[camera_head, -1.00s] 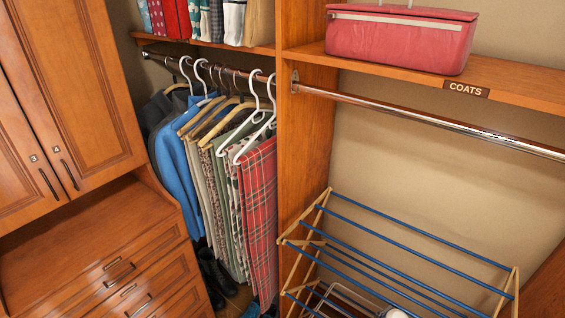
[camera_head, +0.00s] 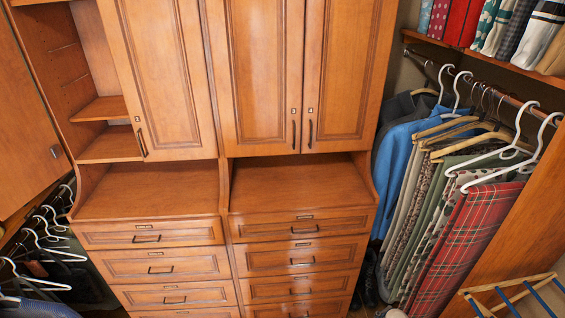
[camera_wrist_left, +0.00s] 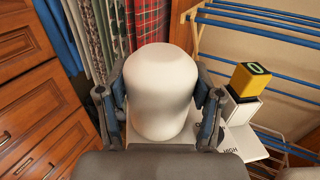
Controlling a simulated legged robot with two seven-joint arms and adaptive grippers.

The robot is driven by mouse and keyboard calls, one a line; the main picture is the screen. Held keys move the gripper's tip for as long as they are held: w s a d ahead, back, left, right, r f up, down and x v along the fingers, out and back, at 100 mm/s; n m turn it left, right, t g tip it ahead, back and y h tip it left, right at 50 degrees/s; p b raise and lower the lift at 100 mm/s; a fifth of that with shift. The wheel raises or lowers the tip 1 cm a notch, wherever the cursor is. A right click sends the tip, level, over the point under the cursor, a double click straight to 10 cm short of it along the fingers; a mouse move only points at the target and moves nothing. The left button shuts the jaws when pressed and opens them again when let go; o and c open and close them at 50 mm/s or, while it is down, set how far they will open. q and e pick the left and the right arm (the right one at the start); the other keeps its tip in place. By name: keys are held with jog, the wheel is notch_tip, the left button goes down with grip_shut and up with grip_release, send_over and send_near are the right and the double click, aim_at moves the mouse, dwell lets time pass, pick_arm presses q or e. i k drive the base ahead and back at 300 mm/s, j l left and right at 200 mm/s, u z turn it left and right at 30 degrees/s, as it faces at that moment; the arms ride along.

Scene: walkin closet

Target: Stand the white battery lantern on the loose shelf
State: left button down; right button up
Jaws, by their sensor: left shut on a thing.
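The white lantern (camera_wrist_left: 163,88) shows large in the left wrist view as a smooth, rounded white body. My left gripper (camera_wrist_left: 162,105) is shut on it, with a finger at each side. Only a small white top edge (camera_head: 396,313), likely the lantern, shows at the bottom of the head view; the left gripper is not seen there. At the upper left of the head view is an open cubby with a short wooden shelf board (camera_head: 101,109) above another ledge (camera_head: 110,146). I cannot tell which board is loose. My right gripper is in neither view.
Cabinet doors (camera_head: 262,70) stand above bare counters (camera_head: 295,185) and drawers (camera_head: 300,257). Clothes hang at right (camera_head: 460,220), hangers at left (camera_head: 45,240). The wrist view shows a drying rack (camera_wrist_left: 262,38) and a yellow block (camera_wrist_left: 249,81) on a white piece.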

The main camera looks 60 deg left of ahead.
aim_at(122, 104)
jog(key=k+j+u, duration=0.15)
jog(key=u, duration=0.35)
jog(key=j+u, duration=0.3)
jog(key=u, duration=0.15)
jog(key=k+j+u, duration=0.1)
jog(key=j+u, duration=0.2)
jog(key=u, duration=0.2)
jog(key=j+u, duration=0.25)
jog(key=j, duration=0.9)
jog(key=i, duration=0.1)
